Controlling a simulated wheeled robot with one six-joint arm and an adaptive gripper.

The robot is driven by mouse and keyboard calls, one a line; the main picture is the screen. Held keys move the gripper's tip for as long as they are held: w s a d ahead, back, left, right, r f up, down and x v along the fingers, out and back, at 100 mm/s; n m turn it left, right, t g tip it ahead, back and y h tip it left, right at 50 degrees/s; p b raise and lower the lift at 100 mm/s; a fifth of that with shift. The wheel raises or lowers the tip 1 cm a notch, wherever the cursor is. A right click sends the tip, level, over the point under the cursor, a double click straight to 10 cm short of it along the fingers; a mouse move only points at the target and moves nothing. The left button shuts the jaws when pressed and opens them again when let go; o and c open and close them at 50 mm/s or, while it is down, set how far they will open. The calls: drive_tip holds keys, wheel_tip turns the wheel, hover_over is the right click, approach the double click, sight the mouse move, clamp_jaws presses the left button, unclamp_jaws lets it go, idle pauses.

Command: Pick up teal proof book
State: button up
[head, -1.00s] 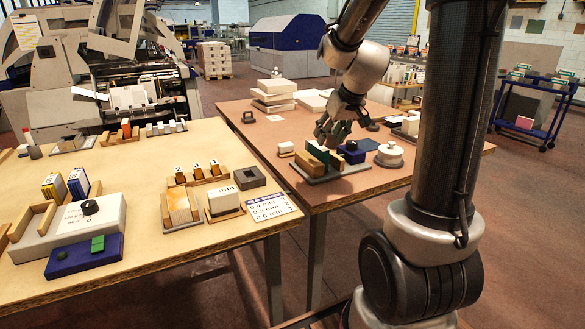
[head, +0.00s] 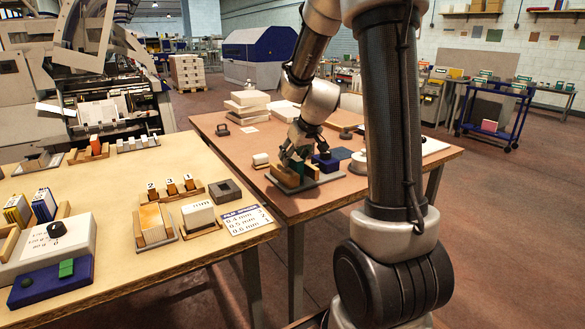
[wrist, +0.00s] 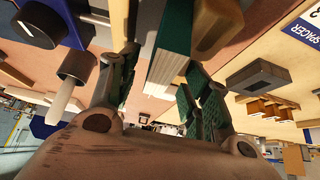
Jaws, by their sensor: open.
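The teal proof book (wrist: 175,32) shows in the wrist view as a thick block with a teal cover and cream page edges. My gripper (wrist: 160,84) is open, with one finger on each side of the book's near end; the book lies closer to the right finger, and I cannot tell whether they touch. In the head view my gripper (head: 294,157) is down over a grey tray (head: 310,183) on the brown table, and its fingers hide most of the book there.
A tan wooden block (wrist: 219,28) stands close beside the book in the wrist view. A dark blue block (head: 326,165) sits on the tray's right side. White stacked blocks (head: 250,104) lie farther back.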

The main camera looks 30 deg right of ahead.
clamp_jaws()
drive_tip(key=shift+r, duration=0.1)
